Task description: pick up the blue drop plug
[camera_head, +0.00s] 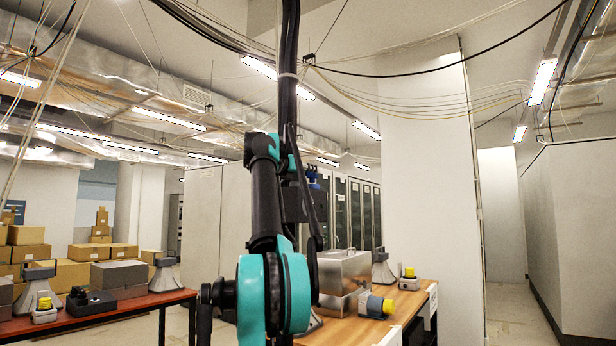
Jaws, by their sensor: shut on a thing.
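A small blue piece, which looks like the blue drop plug (313,177), shows just right of my arm near the middle of the head view. My gripper (312,189) is a dark shape directly below it, shut on it and raised above the table height. My own teal and black arm links stand in front and hide most of the gripper and the fingertips. Thick black cables hang from the ceiling behind the arm; where they end is hidden.
A reddish table (150,301) at left holds horns and boxes. Cartons (72,274) stand behind. The far right aisle is clear.

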